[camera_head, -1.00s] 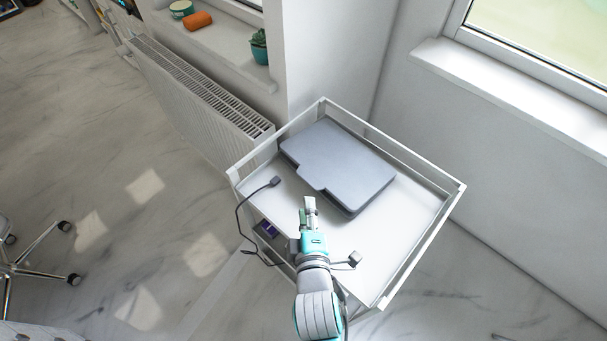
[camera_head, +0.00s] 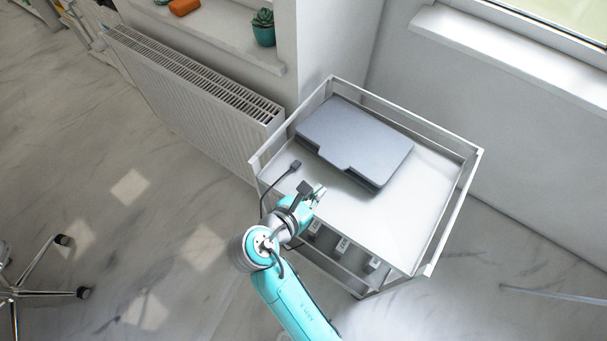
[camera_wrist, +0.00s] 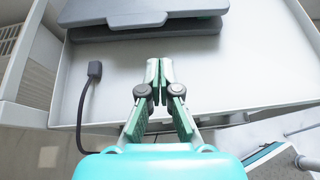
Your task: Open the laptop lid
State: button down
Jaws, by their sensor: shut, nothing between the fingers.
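The closed grey laptop (camera_head: 358,138) lies flat on the top tray of a white cart (camera_head: 400,215), toward its back left. It also shows at the top of the wrist view (camera_wrist: 140,12), with its notched front edge facing me. My gripper (camera_head: 318,192) is at the tray's near left edge, in front of the laptop and apart from it. In the wrist view my gripper (camera_wrist: 159,62) has its fingertips together, pointing toward the laptop, with nothing between them.
A black cable with a plug (camera_wrist: 95,70) lies on the tray left of my gripper. The cart has a raised rim (camera_head: 455,210) and a lower shelf with small items (camera_head: 342,245). A radiator (camera_head: 190,90) and windowsill stand left. The tray's right part is clear.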

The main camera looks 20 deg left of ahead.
jog(key=shift+s, duration=0.1)
jog(key=x, duration=0.9)
jog(key=shift+w+d, duration=0.1)
jog(key=shift+w, duration=0.2)
